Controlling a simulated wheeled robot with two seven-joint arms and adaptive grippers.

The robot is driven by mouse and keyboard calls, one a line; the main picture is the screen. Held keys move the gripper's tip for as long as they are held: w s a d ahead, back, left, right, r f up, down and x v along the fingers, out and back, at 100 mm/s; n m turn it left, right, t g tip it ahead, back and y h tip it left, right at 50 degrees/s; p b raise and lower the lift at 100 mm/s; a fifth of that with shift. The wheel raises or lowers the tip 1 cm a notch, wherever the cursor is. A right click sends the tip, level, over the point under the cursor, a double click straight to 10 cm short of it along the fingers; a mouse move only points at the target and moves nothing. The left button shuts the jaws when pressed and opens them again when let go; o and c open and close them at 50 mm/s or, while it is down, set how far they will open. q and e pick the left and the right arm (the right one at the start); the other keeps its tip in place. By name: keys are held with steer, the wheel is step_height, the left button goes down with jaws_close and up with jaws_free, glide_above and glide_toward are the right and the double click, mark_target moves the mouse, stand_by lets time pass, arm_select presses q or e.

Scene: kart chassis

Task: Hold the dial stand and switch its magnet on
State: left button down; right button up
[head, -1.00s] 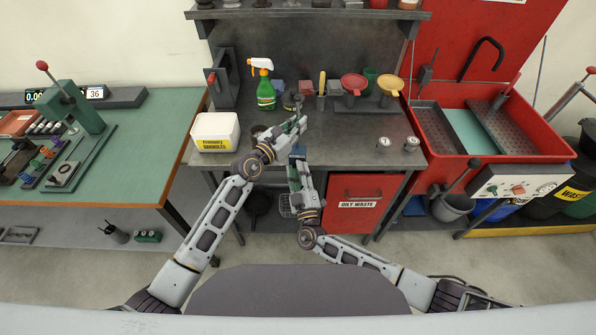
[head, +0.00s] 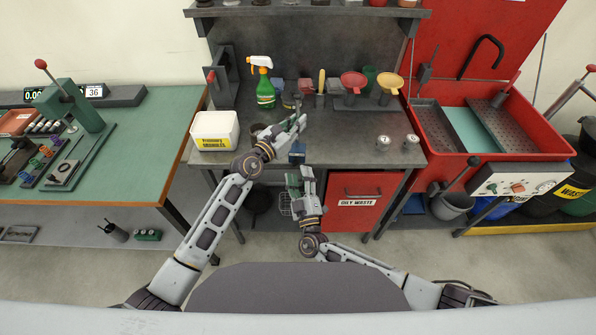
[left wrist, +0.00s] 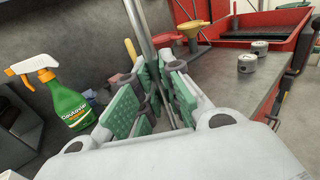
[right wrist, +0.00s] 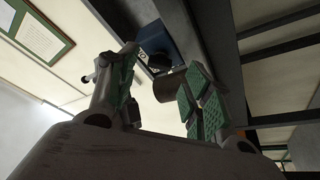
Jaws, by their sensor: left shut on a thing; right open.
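The dial stand's blue base (head: 298,153) stands at the front edge of the grey bench in the head view. Its thin metal rod (left wrist: 139,28) rises between my left fingers in the left wrist view. My left gripper (head: 301,123) is shut on this rod, above the base. My right gripper (head: 304,177) is open and empty, just in front of and below the base. In the right wrist view the blue base (right wrist: 156,42) shows beyond the open fingers, with a dark cylinder (right wrist: 168,88) between them. The magnet switch's position cannot be told.
A spray bottle (head: 265,90), a white tub (head: 215,130) and funnels (head: 353,84) stand on the bench. Two small round pieces (head: 411,142) sit at right.

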arm_select(q)
steer(key=shift+f, duration=0.1)
arm_select(e)
steer(key=v, duration=0.4)
steer(key=shift+s+f, duration=0.1)
steer(key=shift+s, duration=0.25)
arm_select(q)
steer(key=c, duration=1.5)
jaws_free()
steer(key=shift+v, duration=6)
arm_select(e)
steer(key=shift+s+f, duration=0.1)
